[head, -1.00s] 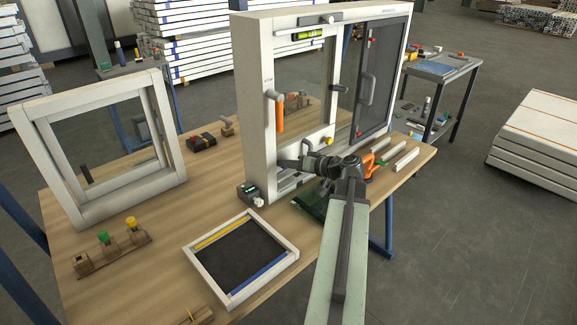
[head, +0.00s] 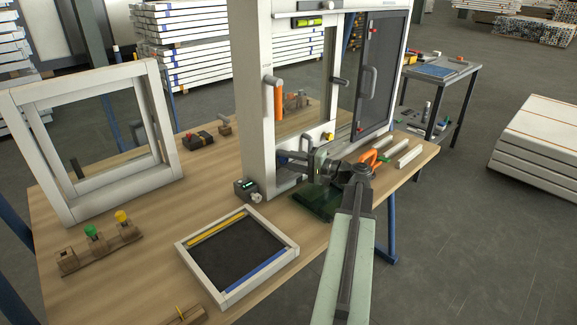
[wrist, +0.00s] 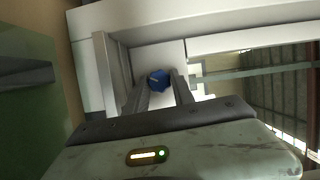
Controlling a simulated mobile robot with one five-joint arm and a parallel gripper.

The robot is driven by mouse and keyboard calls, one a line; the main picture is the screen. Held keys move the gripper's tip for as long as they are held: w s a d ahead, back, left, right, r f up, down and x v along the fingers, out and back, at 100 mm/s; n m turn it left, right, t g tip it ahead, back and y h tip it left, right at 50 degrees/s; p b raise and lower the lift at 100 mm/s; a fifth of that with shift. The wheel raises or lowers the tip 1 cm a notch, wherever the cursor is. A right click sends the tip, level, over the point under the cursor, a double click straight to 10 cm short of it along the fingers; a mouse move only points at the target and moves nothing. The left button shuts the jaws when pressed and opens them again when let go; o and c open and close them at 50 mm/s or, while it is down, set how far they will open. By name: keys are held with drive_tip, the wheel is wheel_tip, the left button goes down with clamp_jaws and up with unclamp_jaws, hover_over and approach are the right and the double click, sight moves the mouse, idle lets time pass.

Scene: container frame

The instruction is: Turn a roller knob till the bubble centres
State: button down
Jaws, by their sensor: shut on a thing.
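A blue roller knob (wrist: 157,79) sits low on the white window frame in the wrist view. My gripper (wrist: 158,88) has one finger on each side of it and is shut on it. A yellow knob (head: 327,136) shows on the frame's lower rail. The yellow-green spirit level (head: 308,21) is at the top of the frame; its bubble is too small to place.
An orange handle (head: 278,100) stands on the frame's left post. A dark mesh panel (head: 380,75) is at the right. A small black device (head: 247,190) sits by the frame's foot.

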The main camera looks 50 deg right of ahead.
drive_tip(key=shift+f+m+t+b, duration=0.2)
drive_tip(key=shift+m+t+b, duration=0.1)
drive_tip(key=shift+m+b, duration=0.75)
drive_tip(key=shift+m, duration=0.35)
drive_tip(key=c, duration=1.1)
unclamp_jaws()
drive_tip(key=shift+r, duration=0.1)
drive_tip(key=v, duration=0.8)
